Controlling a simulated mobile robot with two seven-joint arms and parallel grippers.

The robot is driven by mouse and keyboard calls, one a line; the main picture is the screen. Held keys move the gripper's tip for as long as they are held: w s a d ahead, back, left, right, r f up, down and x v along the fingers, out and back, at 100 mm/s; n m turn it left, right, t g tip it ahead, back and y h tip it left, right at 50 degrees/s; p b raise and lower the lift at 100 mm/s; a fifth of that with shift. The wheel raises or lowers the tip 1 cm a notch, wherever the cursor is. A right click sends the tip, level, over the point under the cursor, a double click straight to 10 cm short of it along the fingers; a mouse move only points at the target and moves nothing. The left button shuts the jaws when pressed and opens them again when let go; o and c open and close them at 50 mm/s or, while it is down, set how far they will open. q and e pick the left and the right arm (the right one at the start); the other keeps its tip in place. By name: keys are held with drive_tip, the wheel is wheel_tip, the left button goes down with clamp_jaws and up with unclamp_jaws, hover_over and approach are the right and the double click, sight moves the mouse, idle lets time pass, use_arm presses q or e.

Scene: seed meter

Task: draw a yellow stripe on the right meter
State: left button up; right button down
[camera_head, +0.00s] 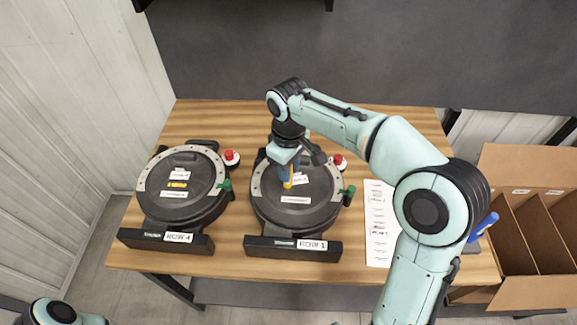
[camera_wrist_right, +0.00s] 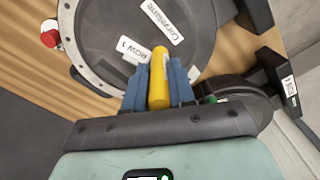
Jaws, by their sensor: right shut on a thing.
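The right meter (camera_head: 312,214) is a round dark disc with a grey rim and white labels, standing on the table behind a "ROW 1" plate. It also fills much of the wrist view (camera_wrist_right: 98,28). My right gripper (camera_head: 289,172) is over its lid, shut on a yellow marker (camera_wrist_right: 159,72) between blue fingers (camera_wrist_right: 158,88). The marker points down at the lid near the small "ROW 1" label; I cannot tell whether its tip touches. No stripe shows on this lid. The left meter (camera_head: 205,200), with a "ROW 4" plate, bears a yellow stripe (camera_head: 178,184). My left gripper is out of view.
Each meter has a red knob (camera_head: 232,157) and a green part at its right side. A printed white sheet (camera_head: 378,230) lies on the wooden table (camera_head: 225,250) to the right. A divided cardboard box (camera_head: 530,285) is at the far right. A blue object (camera_head: 485,226) shows behind my arm.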

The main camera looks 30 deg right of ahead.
drive_tip(key=shift+s+d+f, duration=0.1)
drive_tip(key=shift+s+d, duration=0.55)
drive_tip(key=shift+d, duration=0.3)
drive_tip(key=shift+s+d, duration=0.65)
drive_tip(key=shift+d, duration=0.3)
idle(2.5)
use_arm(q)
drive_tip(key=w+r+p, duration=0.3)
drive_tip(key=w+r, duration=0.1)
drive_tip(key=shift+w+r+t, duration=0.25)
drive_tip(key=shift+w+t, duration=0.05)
use_arm(e)
wheel_tip(320, 180, up, 6)
drive_tip(key=shift+w, duration=0.15)
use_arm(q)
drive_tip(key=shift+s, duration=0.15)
use_arm(e)
drive_tip(key=shift+s, duration=0.2)
